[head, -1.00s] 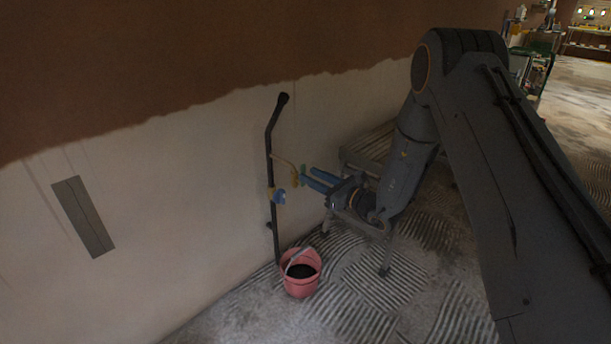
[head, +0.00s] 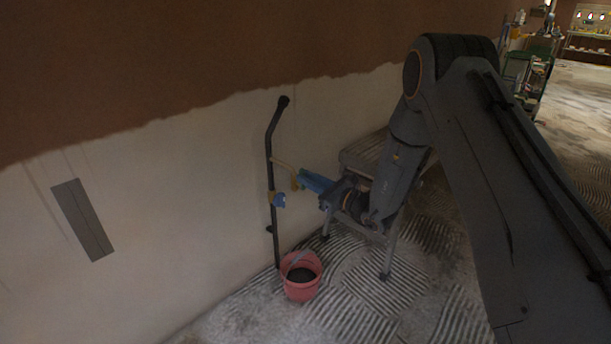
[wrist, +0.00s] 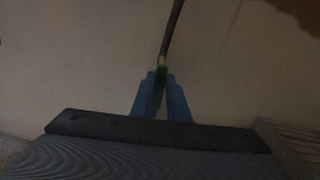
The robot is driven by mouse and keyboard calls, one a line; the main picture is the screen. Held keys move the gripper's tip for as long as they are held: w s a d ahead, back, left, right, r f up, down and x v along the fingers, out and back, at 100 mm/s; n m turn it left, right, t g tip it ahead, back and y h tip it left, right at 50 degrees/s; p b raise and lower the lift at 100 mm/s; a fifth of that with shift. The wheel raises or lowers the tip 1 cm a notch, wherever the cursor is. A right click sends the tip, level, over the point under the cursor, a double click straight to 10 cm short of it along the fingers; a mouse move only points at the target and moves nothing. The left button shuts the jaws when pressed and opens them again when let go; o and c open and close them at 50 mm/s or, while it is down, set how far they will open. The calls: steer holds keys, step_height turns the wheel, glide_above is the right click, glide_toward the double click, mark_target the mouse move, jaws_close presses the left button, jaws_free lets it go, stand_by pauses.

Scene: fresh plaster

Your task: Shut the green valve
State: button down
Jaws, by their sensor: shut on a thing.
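The green valve handle (wrist: 159,86) shows in the wrist view between the two blue fingers of my gripper (wrist: 160,95). My gripper (head: 302,178) is shut on it, and the fingers hide most of the handle in the head view.
A pink bucket (head: 301,288) with dark contents stands on the floor at the foot of the pipe. A low bench (head: 362,160) stands behind my gripper. The half-plastered wall (head: 180,190) is close behind the pipe. Ridged floor lies in front.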

steer(key=n, duration=0.2)
steer(key=s+a+n, duration=0.1)
steer(key=n, duration=0.1)
steer(key=s+f+n, duration=0.1)
steer(key=n, duration=0.1)
steer(key=shift+a+n, duration=0.2)
steer(key=shift+n, duration=0.1)
steer(key=shift+s+a+f+n+b, duration=0.15)
steer(key=shift+f+n, duration=0.3)
steer(key=shift+n, duration=0.9)
steer(key=shift+s+a+f+n+b, duration=0.15)
steer(key=shift+f+n, duration=0.3)
steer(key=shift+n, duration=0.85)
steer(key=shift+s+a+f+n, duration=0.15)
steer(key=shift+f+n, duration=0.3)
steer(key=shift+n, duration=0.9)
steer(key=shift+s+f+n, duration=0.1)
steer(key=shift+f+n, duration=0.3)
steer(key=shift+n, duration=0.8)
steer(key=c, duration=1.8)
jaws_free()
steer(key=shift+o, duration=0.2)
